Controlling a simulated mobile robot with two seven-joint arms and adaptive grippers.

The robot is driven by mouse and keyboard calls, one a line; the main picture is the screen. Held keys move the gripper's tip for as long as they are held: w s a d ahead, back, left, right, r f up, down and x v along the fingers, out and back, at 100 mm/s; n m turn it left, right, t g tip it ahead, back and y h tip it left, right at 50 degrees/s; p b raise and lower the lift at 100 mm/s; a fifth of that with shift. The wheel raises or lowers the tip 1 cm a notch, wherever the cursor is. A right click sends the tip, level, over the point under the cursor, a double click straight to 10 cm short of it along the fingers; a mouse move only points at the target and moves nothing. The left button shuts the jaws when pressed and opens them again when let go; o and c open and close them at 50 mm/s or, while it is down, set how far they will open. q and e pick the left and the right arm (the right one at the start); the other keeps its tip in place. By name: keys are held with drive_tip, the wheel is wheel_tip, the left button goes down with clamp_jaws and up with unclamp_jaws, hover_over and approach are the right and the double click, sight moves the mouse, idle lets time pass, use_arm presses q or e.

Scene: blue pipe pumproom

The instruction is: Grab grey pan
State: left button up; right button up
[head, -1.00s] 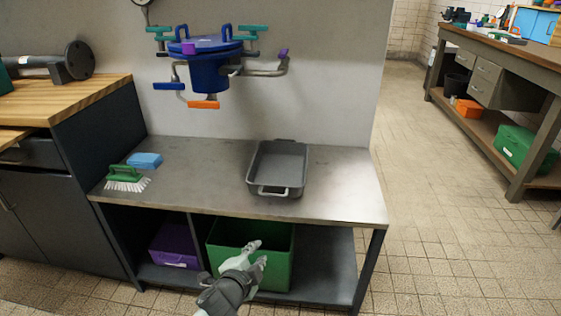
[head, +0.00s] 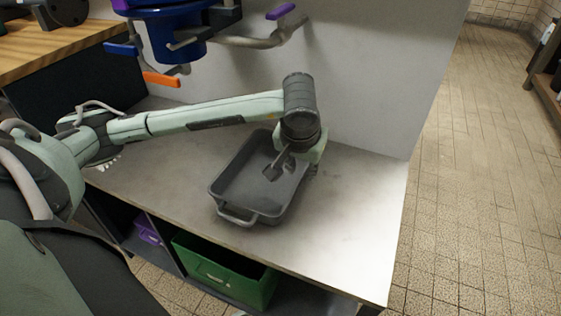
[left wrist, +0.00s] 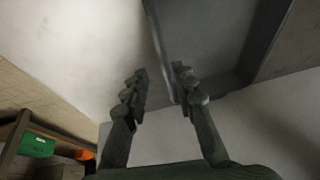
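The grey pan (head: 232,190) is a deep rectangular tray with a looped handle at its near end. It sits on the metal bench top. My left arm reaches over it from the left, and my left gripper (head: 292,172) points down at its right side wall. In the left wrist view the fingers of the left gripper (left wrist: 160,85) are spread. The rim of the pan (left wrist: 164,50) runs between them, with one finger inside the pan and one outside. Whether either finger touches the wall is unclear. My right gripper is not in view.
The metal bench top (head: 345,215) is clear right of the pan. A blue vessel (head: 175,35) with coloured handles hangs on the wall above. A green bin (head: 225,275) and a purple bin (head: 147,232) stand on the shelf below.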

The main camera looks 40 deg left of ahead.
sight(300, 177)
use_arm(q)
drive_tip(key=x, duration=0.7)
drive_tip(key=shift+a+f, duration=0.2)
drive_tip(key=shift+a, duration=0.1)
clamp_jaws()
drive_tip(key=shift+w+r, duration=0.1)
